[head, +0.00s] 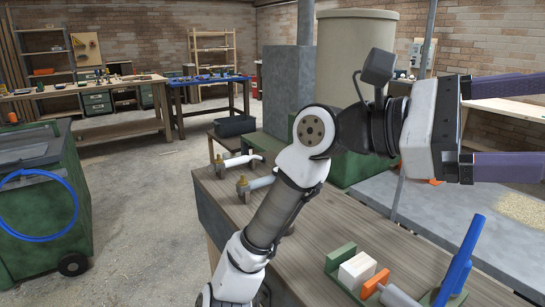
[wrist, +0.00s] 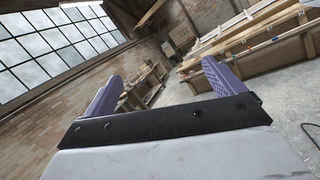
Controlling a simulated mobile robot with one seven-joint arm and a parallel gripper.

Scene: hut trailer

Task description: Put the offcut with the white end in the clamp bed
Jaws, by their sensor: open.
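My gripper (head: 522,127) is raised above the right side of the bench and points right. Its two purple fingers are wide apart with nothing between them, also in the wrist view (wrist: 162,88). On the wooden bench in the head view, a small piece with a white length (head: 238,159) lies at the far end. A similar piece with a grey length (head: 260,182) lies just nearer. At the near end is a green clamp-like fixture (head: 338,259) with an orange part (head: 376,282) and a blue lever (head: 459,262). A pale block (head: 357,268) sits between green and orange.
The bench top (head: 300,235) is clear between the small pieces and the fixture, though my arm crosses over it. A green wheeled bin (head: 45,205) with a blue hose stands left. A grey cabinet (head: 288,95) and a large beige cylinder (head: 350,60) stand behind.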

